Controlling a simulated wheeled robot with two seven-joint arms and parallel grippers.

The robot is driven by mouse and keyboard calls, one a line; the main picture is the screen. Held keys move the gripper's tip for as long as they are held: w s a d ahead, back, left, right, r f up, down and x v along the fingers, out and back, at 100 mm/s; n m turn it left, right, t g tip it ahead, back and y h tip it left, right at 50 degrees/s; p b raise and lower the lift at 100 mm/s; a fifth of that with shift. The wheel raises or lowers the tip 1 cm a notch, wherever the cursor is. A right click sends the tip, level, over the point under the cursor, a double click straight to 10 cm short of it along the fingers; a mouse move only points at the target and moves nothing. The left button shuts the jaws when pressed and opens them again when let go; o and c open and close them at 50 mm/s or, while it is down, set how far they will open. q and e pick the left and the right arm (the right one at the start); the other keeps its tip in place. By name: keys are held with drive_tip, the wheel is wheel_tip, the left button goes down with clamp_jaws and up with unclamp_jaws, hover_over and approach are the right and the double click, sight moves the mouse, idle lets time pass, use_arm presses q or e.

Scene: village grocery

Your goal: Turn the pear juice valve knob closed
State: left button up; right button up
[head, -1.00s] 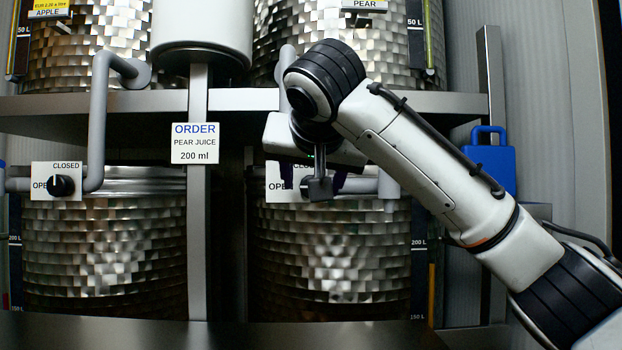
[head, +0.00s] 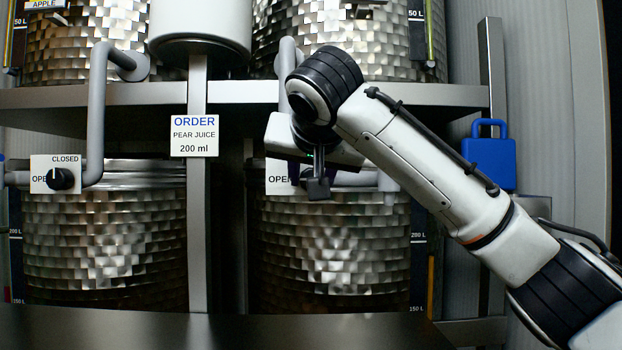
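My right gripper (head: 316,182) is in front of the right-hand valve plate (head: 279,187), at the right lower tank (head: 330,245). Only the plate's left part shows, with the word OPEN cut off by the gripper. My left gripper is out of view.
An order sign (head: 194,136) reads PEAR JUICE 200 ml on the middle post. A grey shelf (head: 240,93) runs above the lower tanks. Grey pipes (head: 97,120) come down to the valves. A blue container (head: 489,160) stands at right. A dark counter edge (head: 200,328) lies below.

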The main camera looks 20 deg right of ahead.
use_arm(q)
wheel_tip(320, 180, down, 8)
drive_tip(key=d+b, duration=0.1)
drive_tip(key=b, duration=1)
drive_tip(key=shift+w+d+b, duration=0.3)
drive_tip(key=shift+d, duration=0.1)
use_arm(e)
drive_tip(key=m+t+y, duration=0.1)
drive_tip(key=m, duration=0.3)
drive_tip(key=m+t+y, duration=0.2)
drive_tip(key=m, duration=0.3)
drive_tip(key=m+t+y, duration=0.1)
drive_tip(key=m+y, duration=0.1)
drive_tip(key=m, duration=0.2)
drive_tip(key=shift+d+f+m+t, duration=0.2)
drive_tip(key=shift+f+m+t, duration=0.1)
drive_tip(key=shift+f+t, duration=0.1)
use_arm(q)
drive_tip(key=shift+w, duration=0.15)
use_arm(e)
drive_tip(key=o, duration=1)
drive_tip(key=shift+s+r, duration=0.1)
drive_tip(key=shift+r, duration=0.05)
